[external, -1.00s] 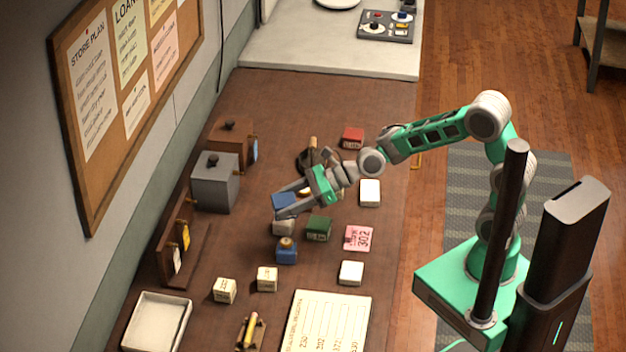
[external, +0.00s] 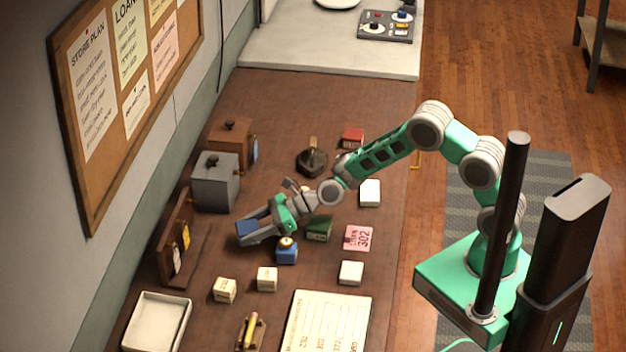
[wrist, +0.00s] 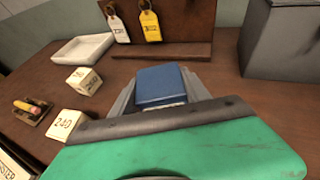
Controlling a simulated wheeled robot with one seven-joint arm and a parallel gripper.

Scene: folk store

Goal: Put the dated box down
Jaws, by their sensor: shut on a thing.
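My gripper (external: 244,233) is shut on a blue box (external: 248,227) and holds it over the wooden table (external: 225,258), left of the green box. The wrist view shows the blue box (wrist: 160,84) between the two fingers of my gripper (wrist: 160,95), with a pale strip along its near lower edge. No date is readable on it. Whether its underside touches the table cannot be told.
Close by stand a second blue box with a round top (external: 287,253), a green box (external: 319,230) and cream cubes (external: 225,290) (external: 267,279). A key rack (external: 175,240) and grey box (external: 215,185) line the wall side. A white tray (external: 157,322) lies at front left.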

